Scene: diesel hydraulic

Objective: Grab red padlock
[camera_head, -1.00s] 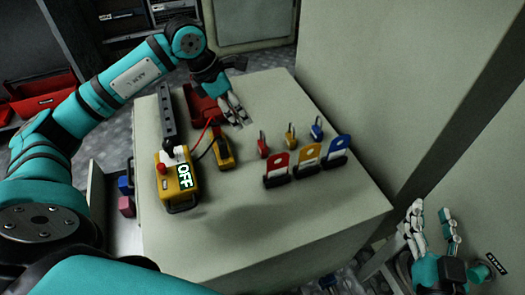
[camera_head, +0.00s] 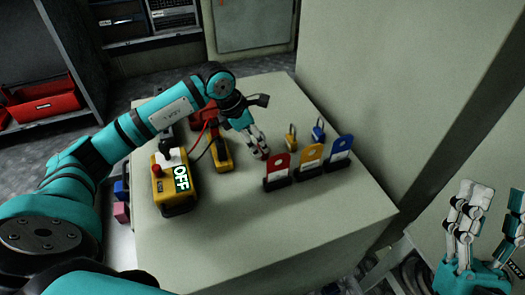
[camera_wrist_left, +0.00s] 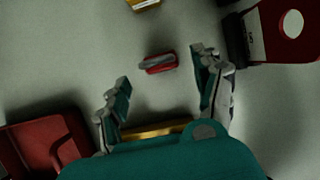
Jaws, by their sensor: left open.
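The red padlock (camera_wrist_left: 160,64) shows in the left wrist view with its grey shackle, seen from above on the pale cabinet top. In that view my left gripper (camera_wrist_left: 161,72) is open, its fingers on either side of the padlock and a little short of it. In the head view my left gripper (camera_head: 260,150) is low over the top and largely hides the padlock. I cannot tell whether a finger touches it. My right gripper (camera_head: 488,215) is open and empty at the lower right, away from the cabinet.
A yellow padlock (camera_head: 291,137) and a blue padlock (camera_head: 318,130) stand right of my left gripper. Red (camera_head: 278,170), yellow (camera_head: 309,160) and blue (camera_head: 339,154) tags stand in front. A yellow OFF box (camera_head: 174,190) is at left. The front of the cabinet top (camera_head: 270,225) is clear.

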